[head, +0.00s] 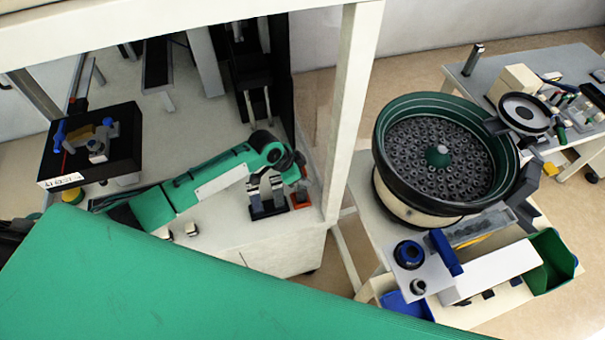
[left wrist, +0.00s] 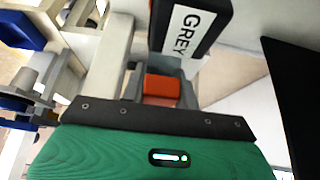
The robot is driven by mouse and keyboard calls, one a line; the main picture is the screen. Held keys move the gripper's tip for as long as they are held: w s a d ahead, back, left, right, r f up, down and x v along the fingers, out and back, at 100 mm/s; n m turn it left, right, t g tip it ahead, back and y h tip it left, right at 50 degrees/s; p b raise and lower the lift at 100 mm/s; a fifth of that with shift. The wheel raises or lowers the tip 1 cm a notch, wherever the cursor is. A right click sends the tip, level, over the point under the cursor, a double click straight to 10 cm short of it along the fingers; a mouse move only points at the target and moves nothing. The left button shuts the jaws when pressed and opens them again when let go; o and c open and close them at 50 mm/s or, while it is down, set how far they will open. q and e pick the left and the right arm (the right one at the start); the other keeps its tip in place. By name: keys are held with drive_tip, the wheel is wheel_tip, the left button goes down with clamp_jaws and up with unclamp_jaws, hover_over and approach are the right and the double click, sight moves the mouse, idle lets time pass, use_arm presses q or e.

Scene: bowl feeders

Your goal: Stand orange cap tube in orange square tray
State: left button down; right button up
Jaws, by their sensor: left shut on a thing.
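The orange square tray (head: 301,200) is small and stands near the right front corner of the white bench, beside a dark tray (head: 262,212). My left gripper (head: 267,188) points down just above the dark tray, left of the orange one. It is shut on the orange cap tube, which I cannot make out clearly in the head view. In the left wrist view an orange block (left wrist: 162,87) shows between the grey fingers (left wrist: 160,100); I cannot tell cap from tray there. The tube's lower end is hidden. My right gripper is not in view.
A black tray side with a "GREY" label (left wrist: 186,30) stands close beyond the fingers. A white frame post (head: 350,110) rises right of the trays. A bowl feeder (head: 385,190) stands farther right.

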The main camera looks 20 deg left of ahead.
use_arm(q)
drive_tip(key=shift+f, duration=0.5)
idle(0.9)
drive_tip(key=c, duration=1)
unclamp_jaws()
drive_tip(key=shift+o, duration=0.2)
drive_tip(key=shift+b+v, duration=1.6)
drive_tip(key=shift+v, duration=5.3)
